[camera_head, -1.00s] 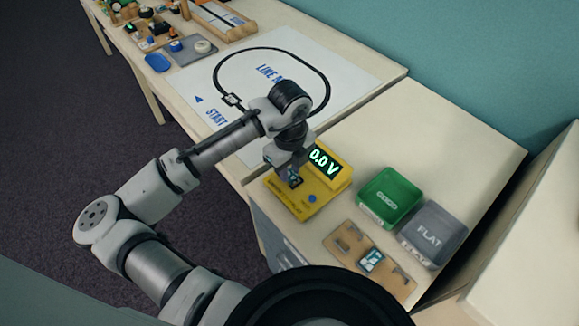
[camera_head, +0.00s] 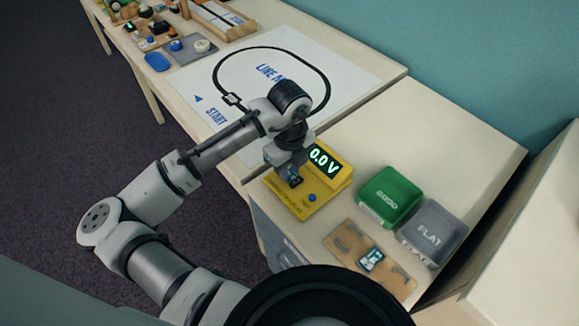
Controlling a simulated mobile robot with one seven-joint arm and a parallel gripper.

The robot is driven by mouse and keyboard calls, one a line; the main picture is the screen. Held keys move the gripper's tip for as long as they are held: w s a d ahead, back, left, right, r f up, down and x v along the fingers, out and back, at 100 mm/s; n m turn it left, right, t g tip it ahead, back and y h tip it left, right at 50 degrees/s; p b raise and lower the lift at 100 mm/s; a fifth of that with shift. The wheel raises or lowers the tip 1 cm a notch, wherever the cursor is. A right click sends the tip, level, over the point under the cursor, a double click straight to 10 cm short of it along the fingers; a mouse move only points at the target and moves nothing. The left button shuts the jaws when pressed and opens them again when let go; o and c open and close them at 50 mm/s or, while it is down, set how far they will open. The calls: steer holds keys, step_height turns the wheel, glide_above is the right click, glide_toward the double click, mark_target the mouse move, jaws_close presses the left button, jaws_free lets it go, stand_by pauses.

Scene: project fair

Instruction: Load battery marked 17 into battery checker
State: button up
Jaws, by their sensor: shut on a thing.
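The yellow battery checker (camera_head: 323,195) stands on the near table, and its display (camera_head: 324,161) reads 0.0 V. My gripper (camera_head: 295,183) points down over the left part of the checker. It is shut on a small dark battery (camera_head: 294,180), mostly hidden by the fingers; its marking cannot be read. I cannot tell whether the battery touches the checker. Another battery (camera_head: 371,260) with a light label lies on the wooden holder (camera_head: 347,240) to the right; its number is too small to read.
A green GOOD bin (camera_head: 388,197) and a grey FLAT bin (camera_head: 432,232) stand right of the checker. A line-track sheet (camera_head: 345,75) covers the table behind. A blue button (camera_head: 312,198) is on the checker. The table's back right is clear.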

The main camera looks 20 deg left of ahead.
steer(key=shift+f, duration=0.1)
steer(key=o, duration=1.5)
steer(key=shift+c, duration=0.2)
steer(key=shift+r+p, duration=2.35)
steer(key=shift+r, duration=0.7)
